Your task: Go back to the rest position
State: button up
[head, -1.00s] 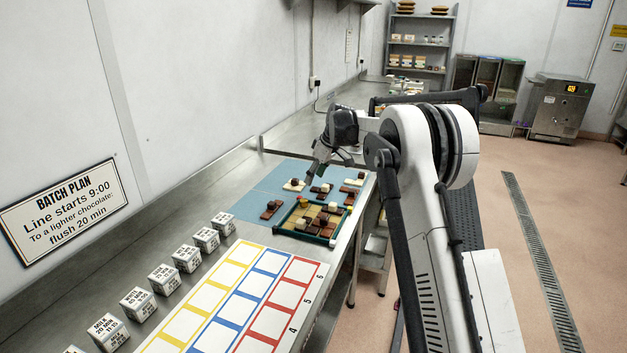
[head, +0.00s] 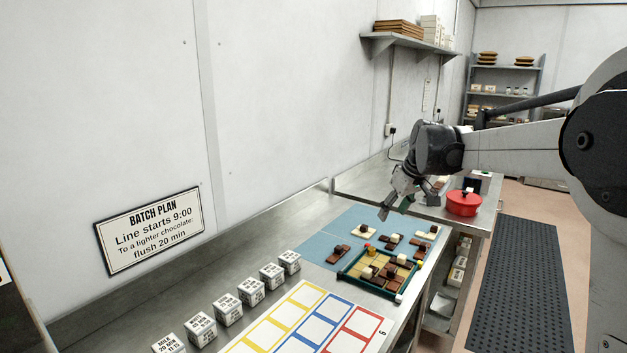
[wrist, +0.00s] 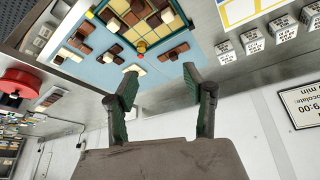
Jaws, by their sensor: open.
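My gripper (head: 396,210) is raised above the far part of the steel bench in the head view, pointing down and to the left. In the wrist view its two green-padded fingers (wrist: 160,86) are spread apart with nothing between them. Below it is the blue mat (head: 318,250) with several small chocolate and cream pieces on it. A green-framed board (head: 352,284) with brown and cream squares and pieces stands at the mat's near right; it also shows at the top of the wrist view (wrist: 183,24).
Several labelled white cubes (head: 250,291) stand in a row along the wall side. A colour-framed card (head: 318,327) lies near them. A red pot (head: 464,203) stands on the far counter. A wall shelf (head: 410,43) holds boxes. The batch plan sign (head: 150,231) hangs on the wall.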

jog(key=s+a+m+t+h, duration=0.2)
jog(key=s+m, duration=0.2)
jog(key=s, duration=2.7)
jog(key=s+f+m, duration=0.1)
jog(key=s+f, duration=0.5)
jog(key=s, duration=0.5)
jog(key=shift+f+m+t+b, duration=0.25)
jog(key=shift+m+t+b, duration=0.05)
jog(key=shift+t+b, duration=0.15)
jog(key=shift+c, duration=0.4)
